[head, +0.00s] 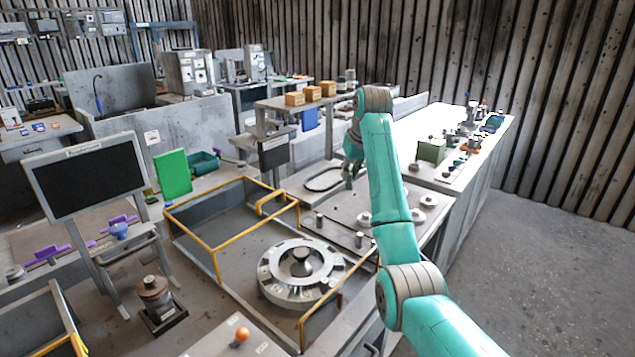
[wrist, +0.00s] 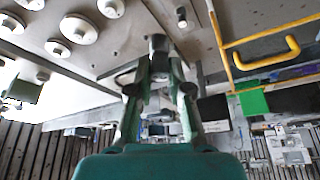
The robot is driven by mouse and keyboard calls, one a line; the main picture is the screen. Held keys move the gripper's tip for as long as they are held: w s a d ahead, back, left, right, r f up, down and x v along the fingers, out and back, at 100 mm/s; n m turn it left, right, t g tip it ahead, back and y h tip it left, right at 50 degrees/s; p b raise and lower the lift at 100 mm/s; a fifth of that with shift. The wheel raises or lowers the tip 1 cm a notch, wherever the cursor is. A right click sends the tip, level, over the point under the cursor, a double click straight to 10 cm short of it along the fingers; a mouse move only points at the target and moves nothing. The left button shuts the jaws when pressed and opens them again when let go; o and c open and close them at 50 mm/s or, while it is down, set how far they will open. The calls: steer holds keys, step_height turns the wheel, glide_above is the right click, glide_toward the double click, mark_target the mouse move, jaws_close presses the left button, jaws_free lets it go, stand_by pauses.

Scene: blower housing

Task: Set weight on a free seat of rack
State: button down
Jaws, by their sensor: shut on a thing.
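My gripper (head: 350,174) is over the grey bench behind the round turntable in the head view, partly hidden by my arm. In the wrist view its two fingers (wrist: 158,62) close on a small dark grey piece, the weight (wrist: 158,43). Its lower part is hidden between the fingers. Several pale round discs with central knobs (wrist: 79,28) lie on the flat grey plate at the upper left of the wrist view; some also show in the head view (head: 428,201). I cannot tell for sure which part is the rack or which seats are free.
A yellow rail frame (head: 215,255) surrounds the metal turntable (head: 301,270). Short upright cylinders (head: 320,221) stand on the near bench. A white-topped bench (head: 480,150) with small parts is at the right. Open grey floor (head: 560,260) lies beyond it.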

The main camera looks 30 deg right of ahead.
steer(key=shift+w+d, duration=0.1)
steer(key=shift+d, duration=0.05)
steer(key=shift+f, duration=8.1)
steer(key=shift+f, duration=1.2)
steer(key=c, duration=1)
jaws_free()
step_height(320, 180, up, 8)
steer(key=shift+f, duration=0.25)
